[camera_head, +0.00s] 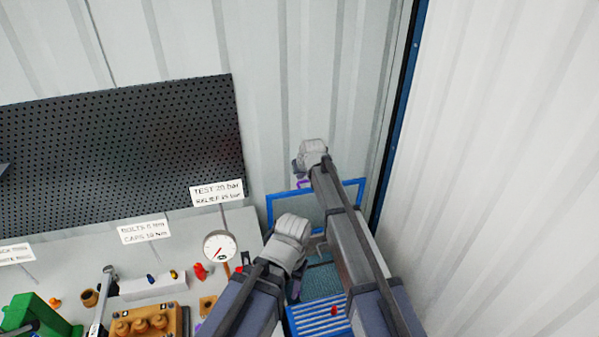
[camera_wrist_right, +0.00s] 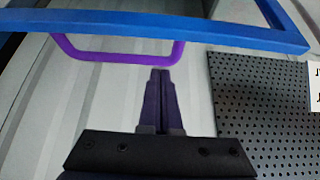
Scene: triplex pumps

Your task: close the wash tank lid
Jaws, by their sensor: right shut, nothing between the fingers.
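The wash tank lid (camera_head: 362,192) is a blue-framed panel raised behind the tank, partly hidden by my right arm. Its purple handle (camera_head: 303,183) shows at the top edge. In the right wrist view the blue frame (camera_wrist_right: 150,30) crosses the top, with the purple handle (camera_wrist_right: 115,59) below it. My right gripper (camera_wrist_right: 160,72) is shut and empty, its tips close to the handle's right end; I cannot tell if they touch. The wash tank (camera_head: 320,312) has a blue slatted front part. My left gripper (camera_head: 295,290) hangs in front of the tank, its fingers mostly hidden.
The grey bench to the left holds a pressure gauge (camera_head: 220,246), a wrench (camera_head: 101,300), a wooden block with knobs (camera_head: 145,322) and a green pump part (camera_head: 38,315). A perforated board (camera_head: 120,150) stands behind it. The corrugated wall is close behind the lid and right.

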